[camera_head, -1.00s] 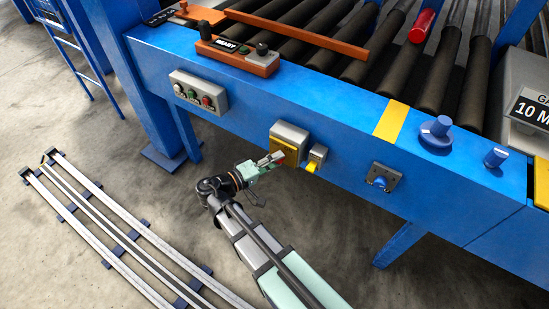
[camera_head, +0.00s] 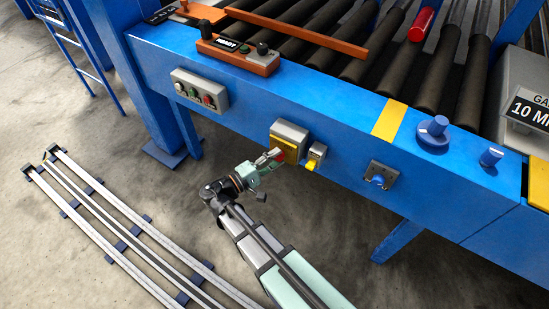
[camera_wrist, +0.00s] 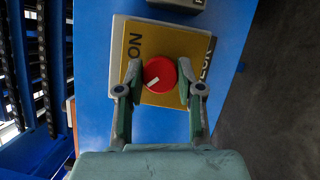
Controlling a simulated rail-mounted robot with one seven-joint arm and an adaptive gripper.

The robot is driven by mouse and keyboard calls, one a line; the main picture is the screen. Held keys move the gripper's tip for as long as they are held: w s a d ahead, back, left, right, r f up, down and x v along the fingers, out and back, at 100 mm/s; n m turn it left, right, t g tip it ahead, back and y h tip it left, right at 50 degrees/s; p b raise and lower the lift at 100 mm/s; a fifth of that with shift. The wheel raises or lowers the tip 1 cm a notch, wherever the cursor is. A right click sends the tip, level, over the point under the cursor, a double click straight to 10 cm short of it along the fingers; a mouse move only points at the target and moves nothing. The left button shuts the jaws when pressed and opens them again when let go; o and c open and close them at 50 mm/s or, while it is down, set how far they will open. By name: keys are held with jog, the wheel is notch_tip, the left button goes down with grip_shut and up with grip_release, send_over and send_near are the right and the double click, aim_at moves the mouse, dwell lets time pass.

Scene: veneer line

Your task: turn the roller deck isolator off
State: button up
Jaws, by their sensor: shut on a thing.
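The isolator is a grey box with a yellow plate (camera_head: 290,145) on the front of the blue frame. Its round red knob (camera_wrist: 160,74) has a white mark that points to the lower left in the wrist view. The plate (camera_wrist: 186,45) shows "ON" on the left in the wrist view, with other lettering partly hidden on the right. My gripper (camera_wrist: 158,93) is shut on the red knob, one finger on each side. In the head view my gripper (camera_head: 273,157) meets the plate from the left and hides most of the knob.
A small grey box with a yellow tab (camera_head: 311,163) sits just right of the isolator. A push-button box (camera_head: 200,91) is at the left, and a blue knob on a grey plate (camera_head: 380,177) at the right. Floor rails (camera_head: 110,220) lie at the lower left.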

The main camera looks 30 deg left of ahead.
jog(key=o, duration=1.2)
jog(key=shift+w, duration=0.1)
jog(key=shift+c, duration=0.2)
jog(key=r+v, duration=0.1)
jog(key=v, duration=1.1)
jog(key=shift+f, duration=0.45)
jog(key=shift+a, duration=0.1)
